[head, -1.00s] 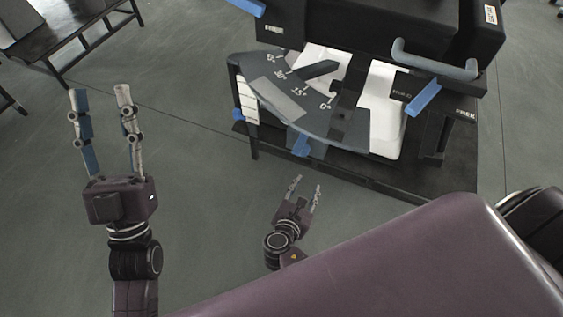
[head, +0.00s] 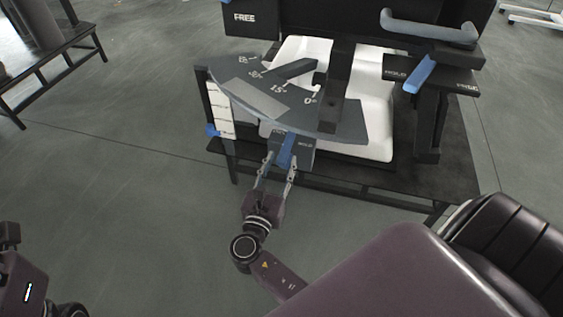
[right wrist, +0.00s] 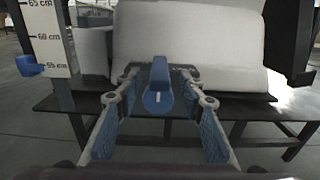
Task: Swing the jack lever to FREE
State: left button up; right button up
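A blue lever (head: 286,150) sits on a dark plate marked HOLD at its right, below the angle dial. The plate's left marking is too small to read. My right gripper (head: 276,170) reaches up to this lever. In the right wrist view, the blue lever (right wrist: 158,92) stands between the open fingers, with a gap on both sides. A second blue lever (head: 420,74) is at the right, on a plate marked HOLD and FREE. I cannot tell which is the jack lever. My left gripper (head: 22,282) is cut off at the lower left; its fingers are hidden.
The grey dial (head: 275,98) with degree marks overhangs the front lever. A height scale (head: 222,112) with a blue pointer stands left of it. A dark bench frame (head: 345,182) runs beneath. A grey handle (head: 430,27) is at upper right.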

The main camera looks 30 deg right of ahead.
jog(key=shift+x, duration=1)
jog(key=shift+c, duration=0.4)
grip_shut()
